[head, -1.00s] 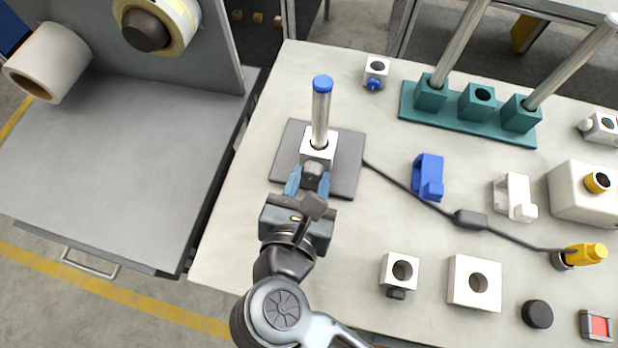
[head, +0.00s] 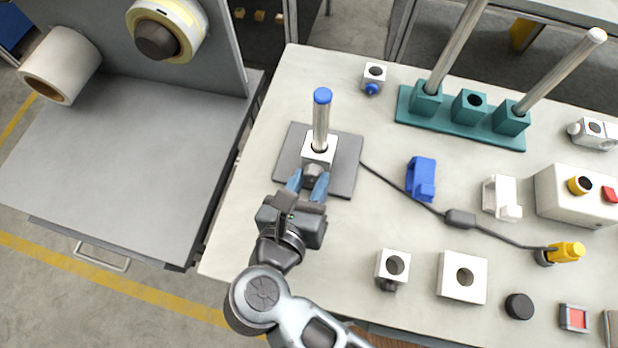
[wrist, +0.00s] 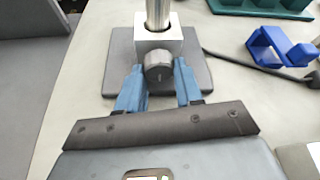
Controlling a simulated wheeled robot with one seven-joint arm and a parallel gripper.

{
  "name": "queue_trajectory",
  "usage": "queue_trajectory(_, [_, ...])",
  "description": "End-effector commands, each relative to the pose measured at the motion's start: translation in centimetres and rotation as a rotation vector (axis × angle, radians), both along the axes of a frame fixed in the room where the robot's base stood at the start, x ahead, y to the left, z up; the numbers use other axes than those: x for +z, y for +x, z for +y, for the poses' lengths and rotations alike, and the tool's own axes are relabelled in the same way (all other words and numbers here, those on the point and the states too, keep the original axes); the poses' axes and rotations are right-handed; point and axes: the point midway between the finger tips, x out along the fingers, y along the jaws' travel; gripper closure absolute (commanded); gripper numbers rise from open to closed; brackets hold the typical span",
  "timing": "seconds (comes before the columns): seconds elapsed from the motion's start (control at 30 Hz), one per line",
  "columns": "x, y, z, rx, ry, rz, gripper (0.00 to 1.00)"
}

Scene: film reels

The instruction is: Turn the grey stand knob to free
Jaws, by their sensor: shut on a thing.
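The grey stand knob (head: 315,173) sits on the near side of a white clamp block (head: 319,150). A metal post with a blue cap (head: 322,96) stands upright in that block, on a dark grey base plate (head: 345,165). My gripper (head: 307,184) comes from the near side, with its blue fingers on either side of the knob. In the wrist view the knob (wrist: 158,68) shows between the fingertips (wrist: 158,74), and the gripper is shut on it. The fingers hide part of the knob's sides. A faint mark shows on its face.
A cable with a grey inline box (head: 460,218) runs right from the base plate. A blue bracket (head: 421,178) and white bracket (head: 501,197) stand to the right. A teal rack (head: 462,117) is behind. The table left of the plate is clear.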

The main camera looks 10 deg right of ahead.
Motion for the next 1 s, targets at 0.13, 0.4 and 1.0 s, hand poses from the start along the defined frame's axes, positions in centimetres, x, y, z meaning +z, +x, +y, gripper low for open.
queue_trajectory(0.13, [0.0, 0.0, 0.0, 0.0, 0.0, -0.001, 0.54])
queue_trajectory(0.4, [0.0, 0.0, 0.0, 0.0, 0.001, -0.001, 0.39])
queue_trajectory(1.0, [2.3, -5.3, 2.5, 0.003, 0.002, -0.001, 0.39])
